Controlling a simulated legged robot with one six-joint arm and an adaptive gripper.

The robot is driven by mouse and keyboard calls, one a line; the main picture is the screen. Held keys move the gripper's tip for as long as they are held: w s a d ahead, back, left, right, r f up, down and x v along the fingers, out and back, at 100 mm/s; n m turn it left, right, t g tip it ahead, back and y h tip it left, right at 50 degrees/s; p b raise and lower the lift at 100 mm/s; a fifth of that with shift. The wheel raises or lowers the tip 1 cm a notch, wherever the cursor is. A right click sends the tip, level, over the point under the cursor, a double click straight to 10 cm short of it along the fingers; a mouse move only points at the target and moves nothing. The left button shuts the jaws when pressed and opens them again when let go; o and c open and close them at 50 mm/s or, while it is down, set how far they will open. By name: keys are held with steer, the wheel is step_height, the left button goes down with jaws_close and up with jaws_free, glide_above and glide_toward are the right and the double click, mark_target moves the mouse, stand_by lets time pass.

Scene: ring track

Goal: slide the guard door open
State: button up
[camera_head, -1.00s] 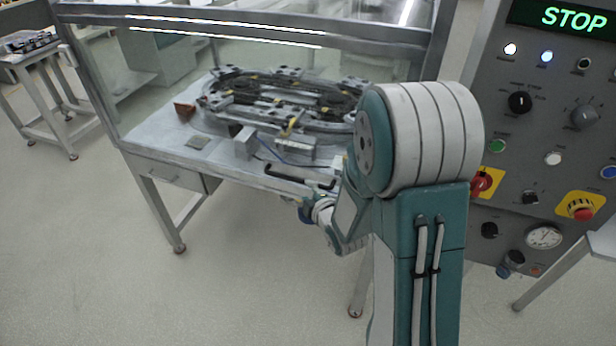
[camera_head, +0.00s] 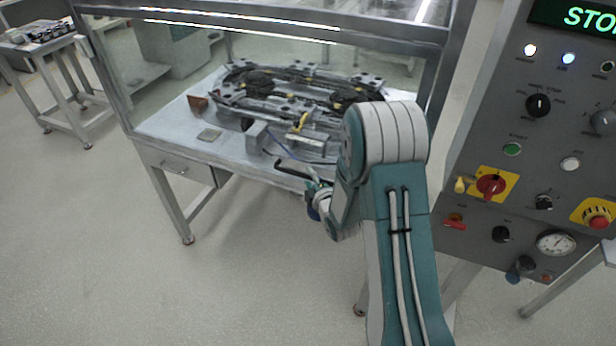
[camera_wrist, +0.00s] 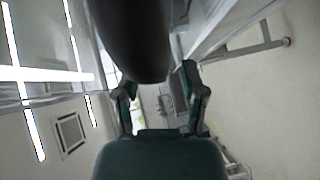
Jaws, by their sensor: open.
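The guard enclosure shows in the head view with a metal top rail (camera_head: 270,28) and clear panels over the ring track table. The clear front panel that seems to be the guard door (camera_head: 165,80) is hard to see, and I cannot tell whether it is open or shut; no door handle stands out. My gripper (camera_head: 290,175) is open and empty at the table's front edge, its dark fingers pointing left; whether it touches the panel is unclear. In the wrist view my gripper (camera_wrist: 160,98) shows its teal fingers apart. A large dark rounded shape there blocks the view above.
The oval ring track (camera_head: 295,90) lies on the table (camera_head: 165,125). A control panel (camera_head: 535,130) with a STOP display, knobs and red buttons stands close at right. A side table (camera_head: 55,45) stands far left. The floor at front left is clear.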

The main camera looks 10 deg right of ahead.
steer(key=shift+w+a+f, duration=0.1)
steer(key=shift+w+a, duration=0.1)
steer(key=shift+w, duration=0.4)
jaws_close()
